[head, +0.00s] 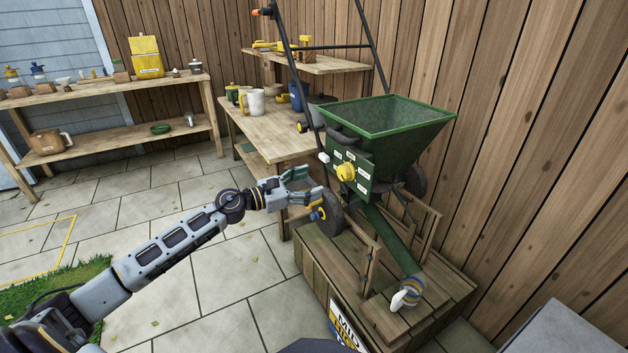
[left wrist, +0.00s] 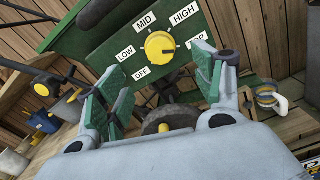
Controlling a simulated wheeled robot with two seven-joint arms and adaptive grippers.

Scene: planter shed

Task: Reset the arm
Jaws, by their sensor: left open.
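My left arm comes in from the left in the head view, stretched out toward the green spreader. My left gripper (head: 306,183) is open and empty, short of the spreader's control panel. In the left wrist view its two green-padded fingers (left wrist: 163,88) stand wide apart. The yellow knob (head: 346,171) is on the panel beyond the fingertips and looks apart from them. In the left wrist view the yellow knob (left wrist: 160,46) sits among labels OFF, LOW, MID, HIGH and one partly hidden label. My right gripper is not in view.
The spreader's green hopper (head: 390,117) stands over a wooden crate platform (head: 340,262). A striped cup (head: 407,291) is at the chute's lower end. A workbench (head: 275,133) with mugs stands behind. A shelf (head: 110,92) is at the far left. Paving in the middle is clear.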

